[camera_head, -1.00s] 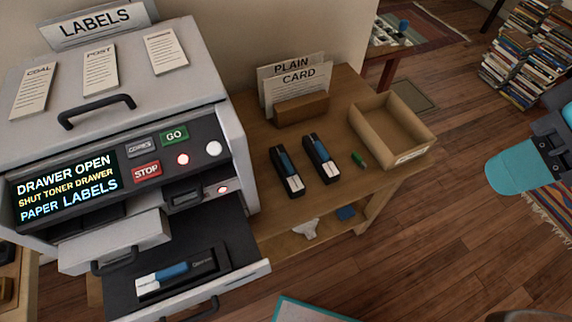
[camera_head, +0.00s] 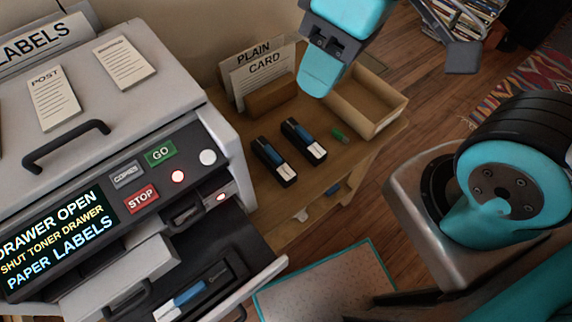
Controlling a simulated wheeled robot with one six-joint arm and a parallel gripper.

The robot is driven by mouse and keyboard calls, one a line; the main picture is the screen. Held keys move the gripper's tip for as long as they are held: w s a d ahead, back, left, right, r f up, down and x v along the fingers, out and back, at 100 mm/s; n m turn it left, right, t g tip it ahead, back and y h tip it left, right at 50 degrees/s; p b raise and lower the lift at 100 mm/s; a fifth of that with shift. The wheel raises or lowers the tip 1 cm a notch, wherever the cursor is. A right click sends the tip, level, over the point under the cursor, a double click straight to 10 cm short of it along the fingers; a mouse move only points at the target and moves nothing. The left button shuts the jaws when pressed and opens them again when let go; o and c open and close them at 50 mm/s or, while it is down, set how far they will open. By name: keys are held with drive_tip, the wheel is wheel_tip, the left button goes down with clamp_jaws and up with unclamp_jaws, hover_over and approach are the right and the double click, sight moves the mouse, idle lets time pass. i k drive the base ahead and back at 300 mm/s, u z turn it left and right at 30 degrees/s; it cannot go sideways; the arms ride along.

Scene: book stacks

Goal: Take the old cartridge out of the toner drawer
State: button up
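The toner drawer (camera_head: 262,278) is pulled out at the front of the grey label machine, low in the head view. The old cartridge (camera_head: 187,292), white, blue and black, lies in a recess of its dark tray. The picture's bottom edge is close below it. My gripper (camera_head: 325,72) shows at the top middle as a teal tip with a dark grey part, above the table, apart from the drawer and to its upper right. Only part of it shows, so I cannot tell whether it is open or shut. No cartridge is seen at its tip.
The machine's screen (camera_head: 55,245) reads "DRAWER OPEN, SHUT TONER DRAWER, PAPER LABELS". Two similar cartridges (camera_head: 273,160) (camera_head: 303,140) and a small green item (camera_head: 338,135) lie on the wooden table. An open cardboard box (camera_head: 378,118) stands behind them. A teal-edged panel (camera_head: 330,285) is at the bottom.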

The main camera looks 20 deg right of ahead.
sight(211, 282)
drive_tip(key=u, duration=1.75)
drive_tip(key=i, duration=0.1)
drive_tip(key=z, duration=2.55)
drive_tip(key=k, duration=1.05)
drive_tip(key=u, duration=0.8)
